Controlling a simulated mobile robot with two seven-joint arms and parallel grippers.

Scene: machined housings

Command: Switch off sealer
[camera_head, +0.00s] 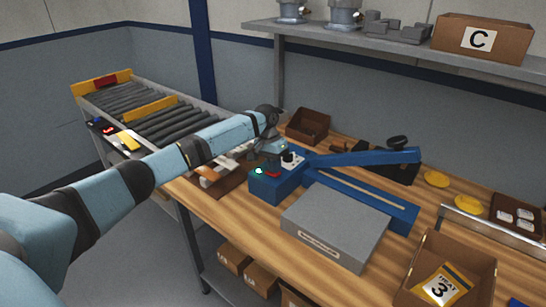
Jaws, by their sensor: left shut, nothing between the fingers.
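The blue sealer (272,188) sits on the wooden workbench, with its long blue arm (365,157) raised to the right over a blue base bar. On its control box are a lit green-white lamp (259,171), a red switch (273,174) and a dark knob on a pale plate (292,159). My left arm reaches in from the left. My left gripper (280,152) is shut and empty, just above the back of the control box, close to the knob. I cannot tell whether it touches anything. My right gripper is out of view.
A grey box (335,225) lies in front of the sealer. A brown bin (308,125) stands behind it. A cardboard box (445,275) with a "3" packet is at front right. A roller conveyor (150,110) stands at left; a shelf (400,46) hangs above.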

